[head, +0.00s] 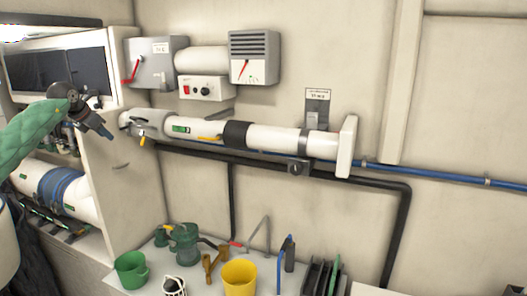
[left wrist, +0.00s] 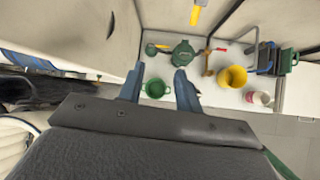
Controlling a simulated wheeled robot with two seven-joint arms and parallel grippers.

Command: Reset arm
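My left gripper (head: 105,132) is raised at the left of the head view, at the end of my green-sleeved arm. It is in front of the white cabinet's edge, left of the white wall pipe's end. In the left wrist view its two blue-grey fingers (left wrist: 159,70) stand apart with nothing held between them. A green mug (left wrist: 157,88) shows beyond and below the fingers, apart from them. My right gripper is in neither view.
A white pipe (head: 270,138) with valves runs along the wall. Below it, a counter holds a green mug (head: 131,270), a green pump-like device (head: 185,243), a yellow cup (head: 239,277) and a dark rack (head: 322,277). A wall box with red lever (head: 155,62) hangs above.

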